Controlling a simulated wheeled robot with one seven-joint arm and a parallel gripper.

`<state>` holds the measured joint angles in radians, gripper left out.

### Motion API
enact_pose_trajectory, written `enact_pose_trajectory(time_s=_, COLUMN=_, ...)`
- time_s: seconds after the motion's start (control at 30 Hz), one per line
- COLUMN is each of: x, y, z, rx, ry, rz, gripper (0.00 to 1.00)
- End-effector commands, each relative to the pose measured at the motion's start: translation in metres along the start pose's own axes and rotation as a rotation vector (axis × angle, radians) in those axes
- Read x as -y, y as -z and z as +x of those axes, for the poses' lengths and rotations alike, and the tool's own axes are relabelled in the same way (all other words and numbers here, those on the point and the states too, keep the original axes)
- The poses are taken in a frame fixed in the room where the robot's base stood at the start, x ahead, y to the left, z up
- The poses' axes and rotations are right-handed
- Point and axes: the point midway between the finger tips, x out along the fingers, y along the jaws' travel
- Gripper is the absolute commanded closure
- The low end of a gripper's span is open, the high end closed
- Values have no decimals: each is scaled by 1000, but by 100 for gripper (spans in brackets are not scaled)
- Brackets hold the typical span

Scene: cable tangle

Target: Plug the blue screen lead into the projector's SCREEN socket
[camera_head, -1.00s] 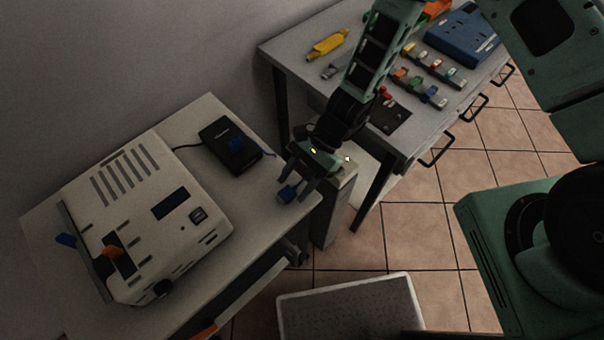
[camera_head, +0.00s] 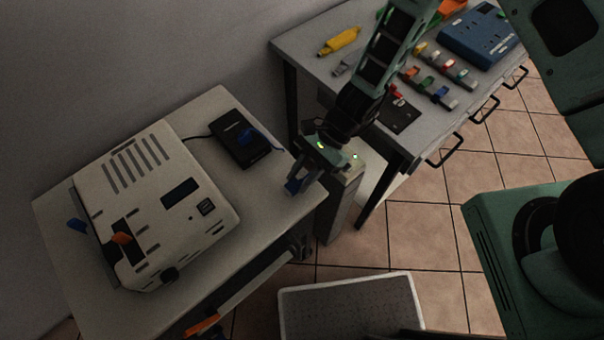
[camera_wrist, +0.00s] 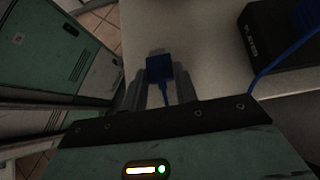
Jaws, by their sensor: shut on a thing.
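The cream projector (camera_head: 160,200) stands on the light table (camera_head: 265,205) at the left in the head view. I cannot read a SCREEN label, and I cannot make out that socket. My gripper (camera_head: 298,188) is over the table's right edge, to the right of the projector and apart from it. It is shut on the blue screen lead's plug (camera_wrist: 160,68). In the wrist view the plug sits between the fingertips, with its blue cable running back toward the palm.
A black box (camera_head: 226,138) with a blue cable on top stands behind the projector's right side. A grey workbench (camera_head: 310,60) with tools and a blue case (camera_head: 478,38) is at the back right. A pale, grey-topped box (camera_head: 350,305) is in front. Tiled floor lies at the right.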

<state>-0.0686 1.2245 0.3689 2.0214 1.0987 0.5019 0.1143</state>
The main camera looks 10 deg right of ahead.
Motion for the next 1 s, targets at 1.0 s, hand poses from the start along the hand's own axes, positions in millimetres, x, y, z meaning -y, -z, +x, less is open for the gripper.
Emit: enact_pose_trajectory(time_s=1.0, x=0, y=-43, z=-38, rx=0, ry=0, rz=1, gripper=80)
